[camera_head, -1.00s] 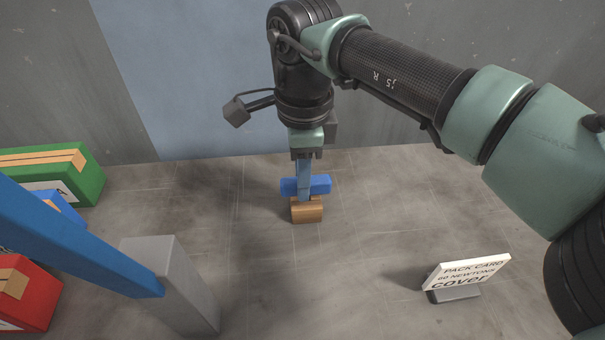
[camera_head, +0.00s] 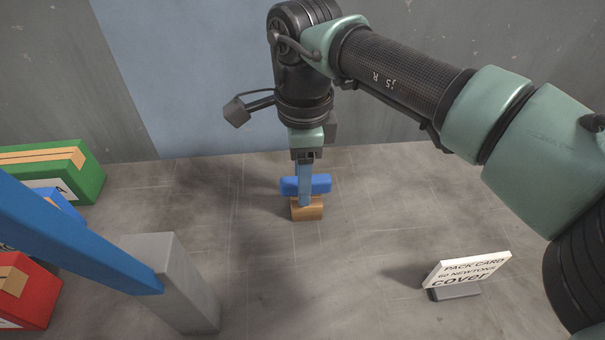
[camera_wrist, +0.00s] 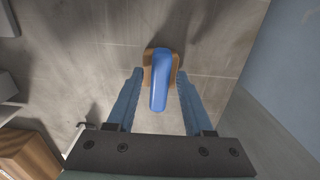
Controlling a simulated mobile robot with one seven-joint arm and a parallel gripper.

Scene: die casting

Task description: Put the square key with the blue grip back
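A blue grip (camera_head: 320,184) lies as a horizontal bar just above a small brown wooden block (camera_head: 307,211) on the grey floor-like surface. In the wrist view the blue grip (camera_wrist: 160,82) shows end-on and long, with the brown block (camera_wrist: 147,73) beneath it. The key's shaft is hidden, so I cannot see its square shape. My gripper (camera_head: 305,203) points down over the grip. In the wrist view my gripper (camera_wrist: 159,76) has its two blue fingers apart, one on each side of the grip. A gap shows at the left finger; contact at the right is unclear.
A sign card (camera_head: 466,271) stands at right. Green (camera_head: 85,182), blue (camera_head: 66,203) and red (camera_head: 40,305) boxes stand at left. A blue beam (camera_head: 75,245) and grey post (camera_head: 180,290) are at front left. A wall (camera_head: 210,80) rises behind. Surface around the block is clear.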

